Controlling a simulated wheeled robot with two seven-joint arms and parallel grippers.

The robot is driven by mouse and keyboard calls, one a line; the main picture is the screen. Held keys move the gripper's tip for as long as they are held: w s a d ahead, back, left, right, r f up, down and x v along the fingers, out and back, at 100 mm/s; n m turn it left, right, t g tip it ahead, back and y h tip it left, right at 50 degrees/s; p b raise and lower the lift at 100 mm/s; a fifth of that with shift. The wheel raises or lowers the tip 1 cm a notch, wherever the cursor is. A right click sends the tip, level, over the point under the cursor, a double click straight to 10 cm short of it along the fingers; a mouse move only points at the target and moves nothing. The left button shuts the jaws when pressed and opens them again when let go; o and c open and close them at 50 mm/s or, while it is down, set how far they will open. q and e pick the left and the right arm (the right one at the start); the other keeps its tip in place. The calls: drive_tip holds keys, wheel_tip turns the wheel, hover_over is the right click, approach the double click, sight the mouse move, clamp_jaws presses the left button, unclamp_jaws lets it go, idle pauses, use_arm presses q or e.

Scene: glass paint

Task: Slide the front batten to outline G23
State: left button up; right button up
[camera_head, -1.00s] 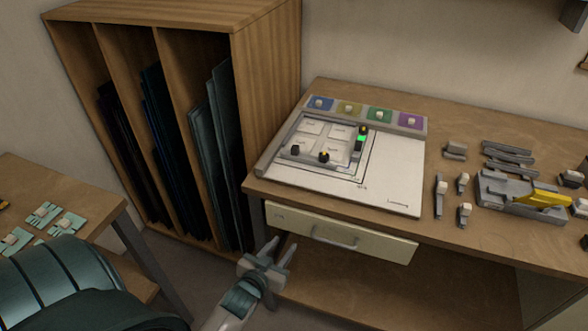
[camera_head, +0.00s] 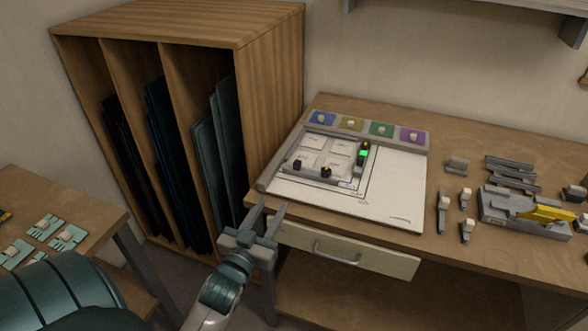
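A second batten with a green light (camera_head: 363,155) stands at the right of the tiles. My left gripper (camera_head: 268,215) is open and empty, in front of the table's front left edge, below and left of the batten. My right gripper is not in view.
Coloured pads (camera_head: 381,130) line the board's back edge. Grey tools and a yellow-handled device (camera_head: 540,214) lie at the right. A drawer (camera_head: 345,249) sits under the tabletop. A wooden rack (camera_head: 264,90) holding dark sheets stands at the left, close to the board.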

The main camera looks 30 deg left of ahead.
sight(296, 165)
use_arm(q)
drive_tip(key=p+x, duration=0.4)
drive_tip(key=x, duration=1.1)
drive_tip(key=shift+w+r, duration=0.15)
drive_tip(key=shift+w, duration=0.1)
drive_tip(key=shift+x, duration=0.8)
drive_tip(key=shift+c, duration=0.6)
clamp_jaws()
drive_tip(key=shift+w, duration=0.1)
